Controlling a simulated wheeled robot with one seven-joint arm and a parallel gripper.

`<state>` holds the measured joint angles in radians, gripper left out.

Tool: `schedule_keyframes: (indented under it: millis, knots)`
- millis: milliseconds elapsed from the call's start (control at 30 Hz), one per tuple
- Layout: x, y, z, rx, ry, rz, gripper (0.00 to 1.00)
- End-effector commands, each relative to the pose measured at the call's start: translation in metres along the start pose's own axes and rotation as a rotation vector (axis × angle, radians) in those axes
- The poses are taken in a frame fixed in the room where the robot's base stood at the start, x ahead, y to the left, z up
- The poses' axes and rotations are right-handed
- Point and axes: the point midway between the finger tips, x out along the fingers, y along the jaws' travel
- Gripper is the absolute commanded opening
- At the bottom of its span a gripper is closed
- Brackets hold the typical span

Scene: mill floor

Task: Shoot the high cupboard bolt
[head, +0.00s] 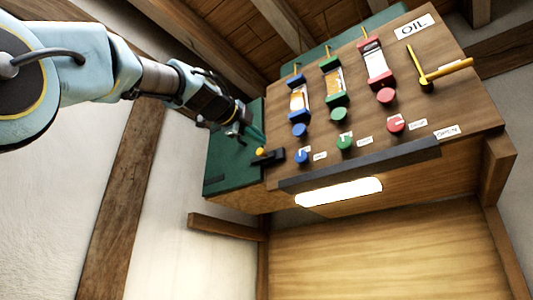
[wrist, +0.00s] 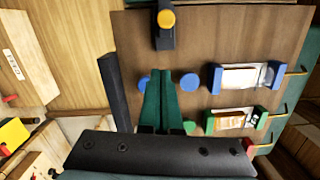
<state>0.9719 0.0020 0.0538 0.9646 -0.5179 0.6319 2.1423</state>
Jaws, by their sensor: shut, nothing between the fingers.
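The high cupboard (head: 450,75) has a brown wooden front, a green left part and an "OIL" label. A black bolt (head: 270,158) with a yellow knob (head: 260,152) sits at the front's lower left, by the green part. In the wrist view, the bolt (wrist: 165,40) and its yellow knob (wrist: 166,18) are at the top, beyond my fingertips. My gripper (head: 258,136) is just above the knob in the head view, and a small gap seems to part them. Its green fingers (wrist: 172,77) are shut and empty in the wrist view, pointing towards the bolt.
Blue, green and red knobs (head: 396,124) and sight glasses (head: 334,82) fill the front. A yellow lever (head: 445,71) is at the upper right. A dark ledge (head: 360,163) and a lit lamp (head: 338,191) run below. Clear wall lies to the left.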

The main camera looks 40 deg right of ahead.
Motion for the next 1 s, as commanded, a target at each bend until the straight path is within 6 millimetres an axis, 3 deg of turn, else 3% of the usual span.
schedule_keyframes:
  millis: [100,300,1000]
  knots:
    - [-0.022,0.003,0.000,0.000,-0.002,-0.003,0.00]
    - [-0.039,0.000,0.000,-0.001,0.000,-0.001,0.00]
    - [-0.039,0.001,0.001,-0.004,-0.001,0.003,0.00]
